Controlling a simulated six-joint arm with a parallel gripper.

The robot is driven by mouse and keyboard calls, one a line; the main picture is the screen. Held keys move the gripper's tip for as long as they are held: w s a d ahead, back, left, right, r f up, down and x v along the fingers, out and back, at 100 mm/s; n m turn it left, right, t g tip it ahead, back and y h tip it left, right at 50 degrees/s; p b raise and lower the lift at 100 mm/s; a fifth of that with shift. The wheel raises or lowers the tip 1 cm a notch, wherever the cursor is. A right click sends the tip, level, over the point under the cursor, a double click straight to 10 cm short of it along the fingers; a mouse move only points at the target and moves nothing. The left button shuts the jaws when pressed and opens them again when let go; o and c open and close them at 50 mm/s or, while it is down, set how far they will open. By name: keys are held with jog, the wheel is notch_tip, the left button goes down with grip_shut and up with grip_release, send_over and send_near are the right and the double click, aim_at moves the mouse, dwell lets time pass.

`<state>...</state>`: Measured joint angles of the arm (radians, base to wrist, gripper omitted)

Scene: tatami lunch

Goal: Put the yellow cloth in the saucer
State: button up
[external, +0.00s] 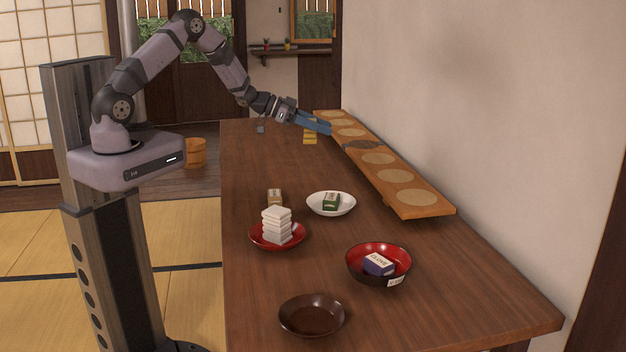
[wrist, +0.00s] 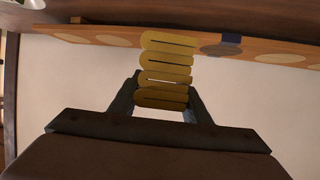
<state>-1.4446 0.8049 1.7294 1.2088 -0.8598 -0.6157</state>
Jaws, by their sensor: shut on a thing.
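The yellow cloth (external: 310,138) hangs below my gripper (external: 316,125) near the far end of the table. In the wrist view the cloth (wrist: 166,62) shows as several folded yellow layers. My gripper (wrist: 162,98) is shut on its near end, with one dark finger on each side. An empty dark brown saucer-like dish (external: 312,333) stands at the near end of the table, well away from my gripper. Which dish the task calls the saucer is not certain. The blue gripper part partly hides the top of the cloth in the external view.
A long raised board (external: 432,208) with round pads runs along the wall, close to my gripper. A red plate (external: 258,240) holds a white stack. A white dish (external: 345,207) holds a green box. A red bowl (external: 365,254) holds a blue box.

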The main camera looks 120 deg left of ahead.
jog(key=w+d+f+m+t+h+b, duration=0.25)
jog(key=w+d+m+h+b, duration=0.45)
jog(key=w+d, duration=2.25)
jog(key=r+m+g+h+b, duration=0.2)
jog(key=m+g+h, duration=0.3)
jog(key=m+h, duration=0.45)
send_over(312, 320)
jog(key=w+d, duration=0.2)
jog(key=shift+w+d+r+n+t+h, duration=0.2)
jog(key=shift+d+r+n, duration=0.1)
jog(key=shift+r, duration=0.2)
jog(key=shift+w+d+r+n+t+h, duration=0.15)
jog(key=shift+d+r, duration=0.1)
jog(key=shift+r, duration=0.25)
jog(key=shift+f+b, duration=0.65)
jog(key=shift+f, duration=4.35)
